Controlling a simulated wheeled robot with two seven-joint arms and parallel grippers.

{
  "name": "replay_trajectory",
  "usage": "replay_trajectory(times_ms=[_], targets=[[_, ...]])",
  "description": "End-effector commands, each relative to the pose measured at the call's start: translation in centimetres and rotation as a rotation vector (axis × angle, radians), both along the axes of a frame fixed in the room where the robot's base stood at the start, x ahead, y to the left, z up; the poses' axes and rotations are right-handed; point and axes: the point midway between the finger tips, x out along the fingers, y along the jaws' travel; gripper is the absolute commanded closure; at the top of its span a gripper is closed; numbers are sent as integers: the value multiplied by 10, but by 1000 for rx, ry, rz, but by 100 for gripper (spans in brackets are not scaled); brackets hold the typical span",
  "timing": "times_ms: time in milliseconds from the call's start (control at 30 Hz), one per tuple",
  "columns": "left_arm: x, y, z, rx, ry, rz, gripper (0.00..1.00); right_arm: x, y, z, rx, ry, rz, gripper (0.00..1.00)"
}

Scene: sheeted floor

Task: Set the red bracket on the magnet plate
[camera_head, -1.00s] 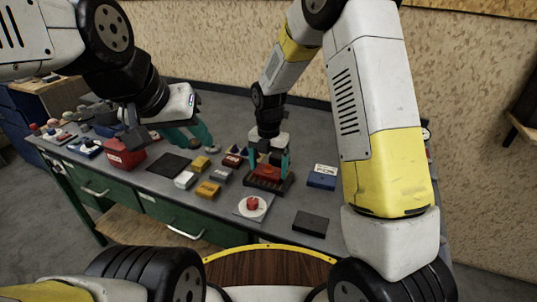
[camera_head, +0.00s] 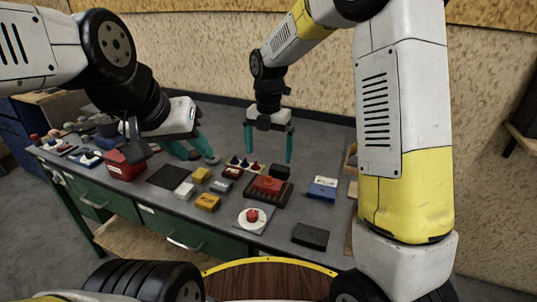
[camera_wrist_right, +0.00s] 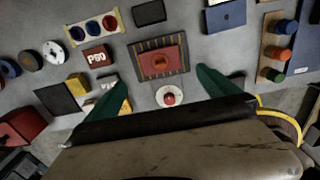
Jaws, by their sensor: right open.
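The red bracket (camera_head: 268,184) lies on the dark ribbed magnet plate (camera_head: 287,189) near the middle of the bench. In the right wrist view the bracket (camera_wrist_right: 159,60) sits within the outline of the striped plate (camera_wrist_right: 139,48), with a small knob on its top. My right gripper (camera_head: 269,160) is open and empty, raised clear of the bracket; its teal fingers are spread wide. My left gripper (camera_head: 203,158) hangs over the left part of the bench with its teal fingers apart and nothing visible between them.
A white disc with a red knob (camera_head: 252,216) stands in front of the plate. A blue box (camera_head: 322,189) and a dark block (camera_head: 310,236) are to the right. Yellow boxes (camera_head: 208,202) and a red bin (camera_head: 125,164) are to the left.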

Motion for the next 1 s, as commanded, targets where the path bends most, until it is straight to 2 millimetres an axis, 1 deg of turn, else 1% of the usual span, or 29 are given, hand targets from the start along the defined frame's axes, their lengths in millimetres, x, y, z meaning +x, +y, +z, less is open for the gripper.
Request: replay_trajectory(times_ms=[33, 167, 267, 367, 400, 467, 500, 633, 700, 767, 800, 900, 1000], targets=[[0, 0, 0, 0, 0, 0, 64, 0, 0, 6, 1, -1, -1, 0], [0, 0, 0, 0, 0, 0, 64, -2, -3, 17, 5, -8, -32, 0], [0, 0, 0, 0, 0, 0, 64, -10, -14, 34, 26, -30, -167, 0], [0, 0, 0, 0, 0, 0, 64, -27, -34, 61, 70, -68, -421, 0], [0, 0, 0, 0, 0, 0, 64, -35, -44, 72, 96, -83, -548, 0], [0, 0, 0, 0, 0, 0, 64, -51, -57, 88, 139, -101, -748, 0], [0, 0, 0, 0, 0, 0, 64, -62, -67, 98, 171, -112, -880, 0], [0, 0, 0, 0, 0, 0, 64, -99, -92, 122, 286, -125, -1308, 0], [0, 0, 0, 0, 0, 0, 64, -120, -104, 131, 358, -118, -1535, 0], [0, 0, 0, 0, 0, 0, 64, -138, -113, 137, 424, -105, -1728, 0], [0, 0, 0, 0, 0, 0, 64, -150, -119, 140, 468, -92, -1852, 0], [0, 0, 0, 0, 0, 0, 64, -176, -129, 143, 581, -45, -2135, 0], [0, 0, 0, 0, 0, 0, 64, -196, -136, 143, 677, 11, -2354, 0]])
